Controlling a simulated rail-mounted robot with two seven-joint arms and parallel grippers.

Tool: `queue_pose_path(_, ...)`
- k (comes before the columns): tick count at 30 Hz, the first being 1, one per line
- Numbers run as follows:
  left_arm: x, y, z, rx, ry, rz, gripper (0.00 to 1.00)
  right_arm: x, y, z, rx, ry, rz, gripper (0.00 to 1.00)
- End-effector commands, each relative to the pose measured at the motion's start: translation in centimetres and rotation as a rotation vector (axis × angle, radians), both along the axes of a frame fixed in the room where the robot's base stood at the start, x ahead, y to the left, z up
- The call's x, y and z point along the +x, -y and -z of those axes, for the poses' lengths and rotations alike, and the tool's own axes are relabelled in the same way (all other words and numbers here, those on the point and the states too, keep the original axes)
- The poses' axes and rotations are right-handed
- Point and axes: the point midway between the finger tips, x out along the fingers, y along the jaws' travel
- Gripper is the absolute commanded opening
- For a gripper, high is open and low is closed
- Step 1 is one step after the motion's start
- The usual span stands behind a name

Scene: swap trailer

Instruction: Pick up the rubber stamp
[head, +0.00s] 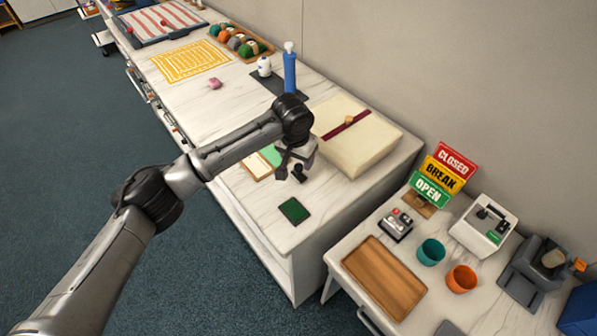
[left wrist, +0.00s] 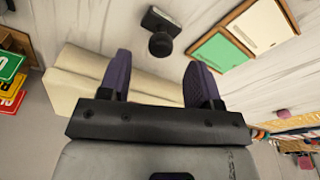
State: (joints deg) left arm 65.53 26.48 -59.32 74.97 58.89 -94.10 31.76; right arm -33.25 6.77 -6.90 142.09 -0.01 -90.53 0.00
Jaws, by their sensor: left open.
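The rubber stamp (left wrist: 161,30) shows in the left wrist view as a dark block with a round black knob, beyond the fingertips. In the head view the dark stamp (head: 299,173) stands on the white marbled counter (head: 240,200), just below and right of my left gripper (head: 287,163). In the left wrist view my left gripper (left wrist: 159,78) has its two dark fingers wide apart with nothing between them. The stamp is not between the fingers; a gap separates them. My right gripper is in neither view.
A cream box (head: 360,140) with a red band stands close right of the gripper. A dark green pad (head: 294,210) lies nearer the counter's front edge. A green and cream wood-framed panel (head: 257,166) lies left, partly behind my arm. A lower table holds a wooden tray (head: 384,278) and cups.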

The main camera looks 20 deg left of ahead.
Motion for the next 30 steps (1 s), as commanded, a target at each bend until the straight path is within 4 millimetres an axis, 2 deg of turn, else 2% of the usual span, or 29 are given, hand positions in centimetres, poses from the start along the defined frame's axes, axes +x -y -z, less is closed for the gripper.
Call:
queue_pose_path(4, 0.1, 0.0, 1.9, 0.001, -0.004, -0.001, 0.58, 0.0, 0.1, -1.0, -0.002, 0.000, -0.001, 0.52)
queue_pose_path(9, 0.4, 0.0, 3.8, 0.001, -0.003, -0.001, 0.58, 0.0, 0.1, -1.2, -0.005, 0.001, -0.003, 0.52)
queue_pose_path(20, 0.5, 0.0, 4.5, 0.002, -0.001, 0.000, 0.58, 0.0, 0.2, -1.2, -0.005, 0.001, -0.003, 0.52)
queue_pose_path(30, 0.5, 0.0, 4.4, 0.001, -0.001, 0.000, 0.25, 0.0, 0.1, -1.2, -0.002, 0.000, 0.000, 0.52)
